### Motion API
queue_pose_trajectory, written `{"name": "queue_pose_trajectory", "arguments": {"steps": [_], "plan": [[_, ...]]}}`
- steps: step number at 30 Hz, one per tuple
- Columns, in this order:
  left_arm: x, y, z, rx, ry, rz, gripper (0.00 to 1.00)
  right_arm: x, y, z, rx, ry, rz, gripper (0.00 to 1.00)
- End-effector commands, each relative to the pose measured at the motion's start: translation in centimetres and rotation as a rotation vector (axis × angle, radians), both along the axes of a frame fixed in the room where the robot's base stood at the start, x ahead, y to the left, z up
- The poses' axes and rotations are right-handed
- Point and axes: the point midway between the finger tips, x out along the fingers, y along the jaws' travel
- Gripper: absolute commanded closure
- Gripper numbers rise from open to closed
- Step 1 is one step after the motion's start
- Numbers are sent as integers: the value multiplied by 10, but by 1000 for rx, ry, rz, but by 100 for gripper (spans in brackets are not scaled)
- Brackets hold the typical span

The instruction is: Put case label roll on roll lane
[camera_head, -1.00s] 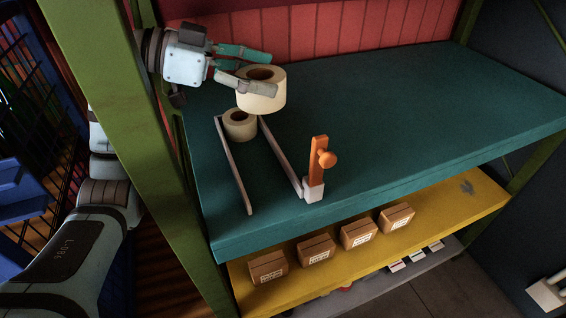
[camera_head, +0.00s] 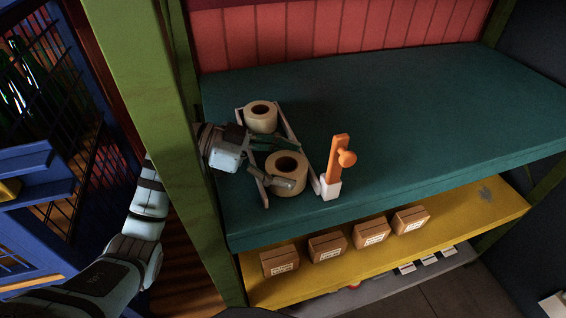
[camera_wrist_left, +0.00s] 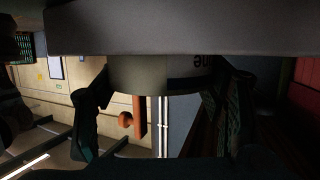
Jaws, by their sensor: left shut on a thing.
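The case label roll (camera_head: 287,185), a cream roll with a dark core hole, is between the fingers of my left gripper (camera_head: 290,164), which is shut on it. The roll is at the front part of the roll lane (camera_head: 313,178), between its two pale rails; I cannot tell whether it touches the surface. In the left wrist view the roll (camera_wrist_left: 150,78) shows between the two dark fingers (camera_wrist_left: 160,118), its upper part hidden. A second cream roll (camera_head: 261,121) sits at the back end of the lane. My right gripper is not in view.
An orange upright with a knob (camera_head: 338,160) on a white block stands right beside the lane's front end. A green rack post (camera_head: 175,150) is close to my left arm. The teal shelf (camera_head: 430,110) is clear to the right. Several brown boxes (camera_head: 328,246) stand on the yellow shelf below.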

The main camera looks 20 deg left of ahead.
Motion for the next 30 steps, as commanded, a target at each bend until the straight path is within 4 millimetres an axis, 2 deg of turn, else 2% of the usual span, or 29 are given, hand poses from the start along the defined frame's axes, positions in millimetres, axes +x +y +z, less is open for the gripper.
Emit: {"name": "queue_pose_trajectory", "arguments": {"steps": [8, 9, 12, 23, 26, 30], "plan": [[0, 0, -4, 0, -1, 2, 74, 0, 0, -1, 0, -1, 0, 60], [0, 1, -4, 0, -1, 2, 33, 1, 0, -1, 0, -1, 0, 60], [0, 1, -4, 1, -1, 2, 17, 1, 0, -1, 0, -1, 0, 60], [0, 3, -2, 2, -1, 3, 16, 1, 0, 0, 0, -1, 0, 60], [-2, 17, 1, 5, -2, 5, 16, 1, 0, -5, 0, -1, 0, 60], [-7, 46, 10, 6, -1, 6, 16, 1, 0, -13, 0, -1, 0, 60]]}}
